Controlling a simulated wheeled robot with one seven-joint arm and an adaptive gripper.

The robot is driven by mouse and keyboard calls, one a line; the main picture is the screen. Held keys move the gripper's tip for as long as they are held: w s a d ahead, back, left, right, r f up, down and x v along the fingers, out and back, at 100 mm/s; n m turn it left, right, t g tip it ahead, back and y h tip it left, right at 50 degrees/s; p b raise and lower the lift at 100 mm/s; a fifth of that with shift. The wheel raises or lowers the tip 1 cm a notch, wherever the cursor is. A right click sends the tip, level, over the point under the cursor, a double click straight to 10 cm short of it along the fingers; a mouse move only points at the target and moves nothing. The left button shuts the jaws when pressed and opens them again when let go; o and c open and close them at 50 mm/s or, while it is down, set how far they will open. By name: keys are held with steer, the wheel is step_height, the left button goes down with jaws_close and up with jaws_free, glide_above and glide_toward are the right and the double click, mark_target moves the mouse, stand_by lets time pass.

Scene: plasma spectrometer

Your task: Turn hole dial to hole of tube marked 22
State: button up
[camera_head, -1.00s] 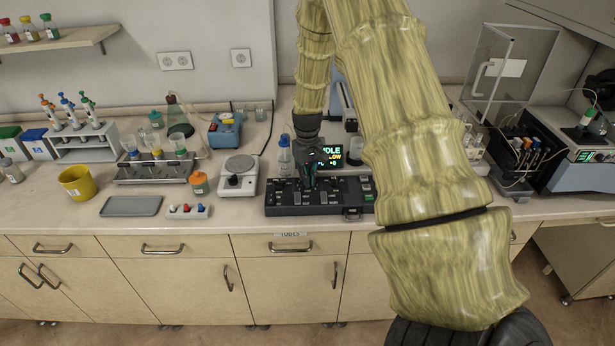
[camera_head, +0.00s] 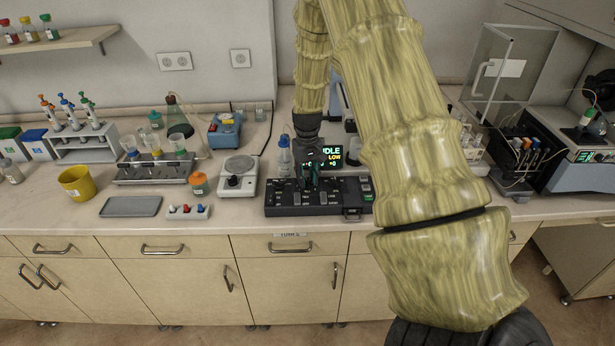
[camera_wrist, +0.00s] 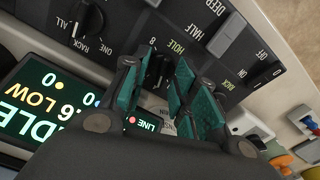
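The black control panel (camera_head: 282,208) lies on the bench, with a lit display (camera_head: 334,156) behind it. The wrist view shows the panel tilted, with the display (camera_wrist: 45,105) at left reading IDLE and LOW. My gripper (camera_head: 309,174) is over the panel. In the wrist view its green-padded fingers (camera_wrist: 155,88) stand apart, on either side of the dial; contact cannot be told. No tube marked 22 can be made out.
A ONE/RACK/ALL knob (camera_wrist: 80,22) and a light DEEP/HALF switch (camera_wrist: 226,34) flank the dial. A bottle (camera_head: 284,160) stands behind the panel, and a scale (camera_head: 238,178) stands to its left. My arm hides the bench to the right.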

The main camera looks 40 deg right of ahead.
mark_target(307, 180)
step_height(307, 180, up, 12)
stand_by(0.8)
steer(key=shift+s+f, duration=0.1)
stand_by(0.4)
